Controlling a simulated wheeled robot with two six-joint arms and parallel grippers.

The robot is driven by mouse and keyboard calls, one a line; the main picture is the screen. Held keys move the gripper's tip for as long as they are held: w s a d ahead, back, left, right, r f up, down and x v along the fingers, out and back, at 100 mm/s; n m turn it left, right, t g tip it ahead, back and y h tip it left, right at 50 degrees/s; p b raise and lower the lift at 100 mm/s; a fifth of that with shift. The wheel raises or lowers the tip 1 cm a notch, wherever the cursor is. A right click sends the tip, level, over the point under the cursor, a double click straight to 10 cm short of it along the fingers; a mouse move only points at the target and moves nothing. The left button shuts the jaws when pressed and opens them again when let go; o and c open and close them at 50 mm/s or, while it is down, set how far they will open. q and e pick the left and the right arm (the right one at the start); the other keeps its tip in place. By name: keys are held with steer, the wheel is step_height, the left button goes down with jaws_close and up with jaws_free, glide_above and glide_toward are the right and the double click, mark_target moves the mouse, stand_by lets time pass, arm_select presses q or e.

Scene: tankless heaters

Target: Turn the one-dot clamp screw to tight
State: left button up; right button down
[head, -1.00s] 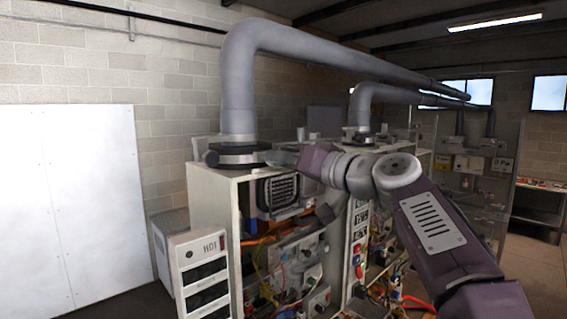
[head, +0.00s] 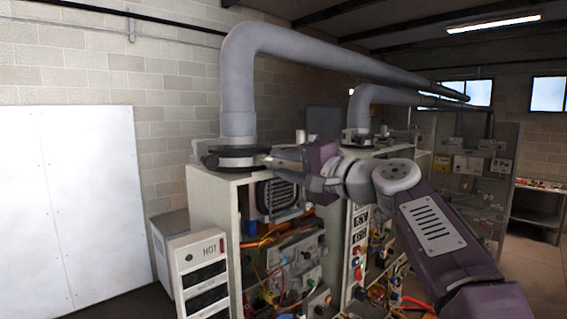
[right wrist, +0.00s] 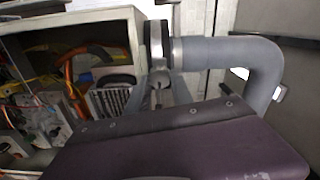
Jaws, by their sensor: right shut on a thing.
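The near grey pipe ends in a dark clamp (head: 232,158) on top of the near heater cabinet. The clamp also shows in the right wrist view (right wrist: 156,45) as a band around the pipe end. My right gripper (head: 272,158) reaches in from the right to the clamp's right side. In the right wrist view my right gripper (right wrist: 158,95) is shut on the clamp screw (right wrist: 158,82), a small piece beside the clamp band. The fingers hide most of the screw. I cannot make out any dot mark or the screw's tightness. My left gripper is not in view.
The near cabinet (head: 212,195) is open at the front, with wires and parts inside. A second pipe (head: 362,105) stands on a cabinet behind my right arm. A white panel (head: 70,200) leans on the wall.

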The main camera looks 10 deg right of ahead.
steer(key=shift+r+m, duration=0.15)
steer(key=shift+m, duration=1.75)
steer(key=c, duration=1.2)
jaws_free()
steer(key=shift+o, duration=0.4)
steer(key=shift+w, duration=0.1)
steer(key=shift+f, duration=0.2)
